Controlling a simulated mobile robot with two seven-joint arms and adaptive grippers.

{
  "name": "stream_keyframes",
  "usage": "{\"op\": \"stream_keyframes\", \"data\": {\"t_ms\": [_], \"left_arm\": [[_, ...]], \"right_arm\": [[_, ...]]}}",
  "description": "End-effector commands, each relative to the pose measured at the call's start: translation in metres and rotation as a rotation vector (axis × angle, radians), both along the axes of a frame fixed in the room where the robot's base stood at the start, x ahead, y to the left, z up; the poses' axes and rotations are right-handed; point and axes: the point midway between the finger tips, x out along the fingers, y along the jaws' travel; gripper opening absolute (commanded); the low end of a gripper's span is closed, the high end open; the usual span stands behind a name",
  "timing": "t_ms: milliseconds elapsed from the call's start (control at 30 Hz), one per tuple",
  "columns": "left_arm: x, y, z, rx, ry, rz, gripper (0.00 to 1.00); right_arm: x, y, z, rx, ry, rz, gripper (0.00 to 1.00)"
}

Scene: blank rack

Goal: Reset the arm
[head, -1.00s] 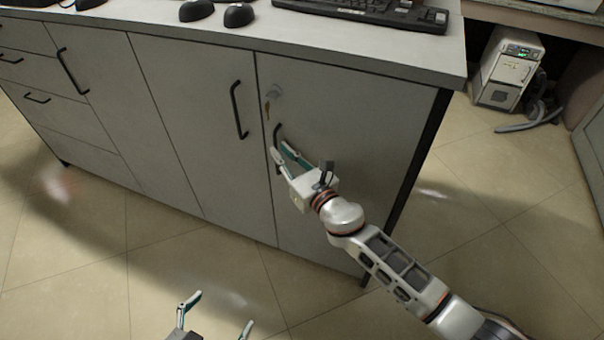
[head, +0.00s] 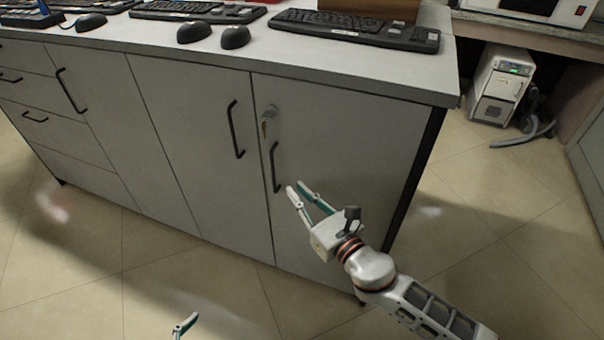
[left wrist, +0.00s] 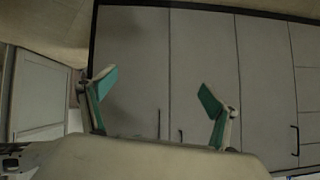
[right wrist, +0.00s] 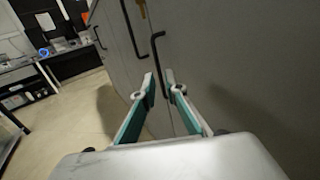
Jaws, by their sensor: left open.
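My right gripper (head: 297,188) is in front of the grey cabinet's right door, just right of and below its black handle (head: 276,167). In the right wrist view my right gripper (right wrist: 160,76) has a narrow gap between its fingertips. The black handle (right wrist: 156,52) shows beyond them, and nothing is held. In the left wrist view my left gripper (left wrist: 158,86) is wide open and empty, facing the cabinet doors (left wrist: 137,60). Only one finger of it shows at the bottom edge of the head view.
A key (head: 265,128) hangs in the right door's lock. A white machine (head: 498,85) stands on the floor at the right. The floor in front is clear.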

Motion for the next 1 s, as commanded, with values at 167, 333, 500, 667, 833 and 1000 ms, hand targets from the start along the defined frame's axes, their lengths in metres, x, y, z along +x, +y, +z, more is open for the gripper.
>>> {"op": "stream_keyframes", "data": {"t_ms": [167,333,500,667,833,1000], "left_arm": [[0.001,0.000,0.001,-0.001,-0.002,0.000,0.89],[0.008,0.000,0.016,-0.003,-0.026,0.000,0.89],[0.015,-0.001,0.033,-0.009,-0.046,0.003,0.89],[0.011,-0.002,0.040,-0.017,-0.036,0.006,0.89],[0.006,-0.005,0.048,-0.035,-0.029,0.014,0.89],[0.005,-0.007,0.057,-0.048,-0.023,0.022,0.89]], "right_arm": [[0.000,0.000,0.000,0.005,0.004,-0.001,0.12],[-0.011,-0.009,0.001,0.158,0.143,-0.035,0.12],[-0.039,-0.038,-0.009,0.549,0.480,-0.137,0.12],[-0.073,-0.075,-0.030,0.970,0.803,-0.269,0.12],[-0.120,-0.119,-0.058,1.427,1.092,-0.442,0.12],[-0.180,-0.168,-0.086,1.902,1.297,-0.644,0.12]]}}
